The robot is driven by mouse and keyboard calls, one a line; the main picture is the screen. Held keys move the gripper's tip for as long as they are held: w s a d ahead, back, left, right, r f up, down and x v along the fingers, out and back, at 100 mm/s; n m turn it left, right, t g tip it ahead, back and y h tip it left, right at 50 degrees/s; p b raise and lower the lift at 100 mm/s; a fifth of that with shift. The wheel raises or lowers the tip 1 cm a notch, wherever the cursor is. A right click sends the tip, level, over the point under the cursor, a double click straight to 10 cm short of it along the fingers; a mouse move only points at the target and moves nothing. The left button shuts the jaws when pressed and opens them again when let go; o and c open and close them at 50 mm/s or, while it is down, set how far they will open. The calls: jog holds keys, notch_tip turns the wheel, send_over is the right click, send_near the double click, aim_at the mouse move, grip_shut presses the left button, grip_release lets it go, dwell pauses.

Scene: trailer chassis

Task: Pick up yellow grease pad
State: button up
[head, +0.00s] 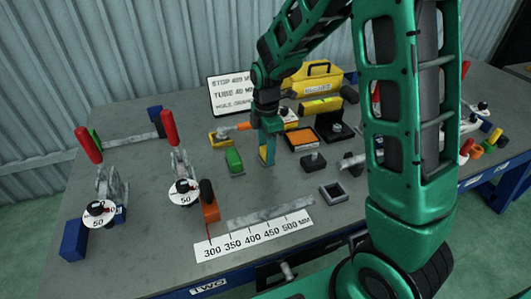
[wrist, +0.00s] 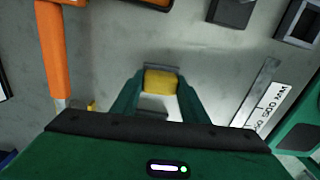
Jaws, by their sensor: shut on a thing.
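The yellow grease pad (wrist: 160,82) is a small yellow block between the two green fingers of my gripper (wrist: 158,92) in the wrist view. My gripper is shut on it, with a finger against each side. In the head view my gripper (head: 267,150) points down over the middle of the grey table, and a strip of the yellow pad (head: 263,155) shows at the fingers. Most of the pad is hidden there. I cannot tell whether it touches the table.
A green block (head: 234,160) lies just left of my gripper. An orange-handled tool (head: 237,127) is behind it. Orange tray (head: 301,140) and dark block (head: 313,162) are to the right. Red-handled clamps (head: 169,128) stand left. A white ruler (head: 253,236) lies in front.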

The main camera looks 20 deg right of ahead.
aim_at(264, 151)
jog(key=shift+r, duration=0.55)
jog(key=r, duration=0.1)
jog(key=a+r, duration=0.1)
jog(key=r, duration=0.1)
jog(key=shift+s+r, duration=0.2)
jog(key=shift+r, duration=0.1)
jog(key=s+a+r, duration=0.4)
jog(key=a+r, duration=0.2)
jog(key=a, duration=0.3)
jog(key=shift+a, duration=0.4)
jog(key=shift+r, duration=0.1)
jog(key=o, duration=0.4)
jog(key=shift+c, duration=1)
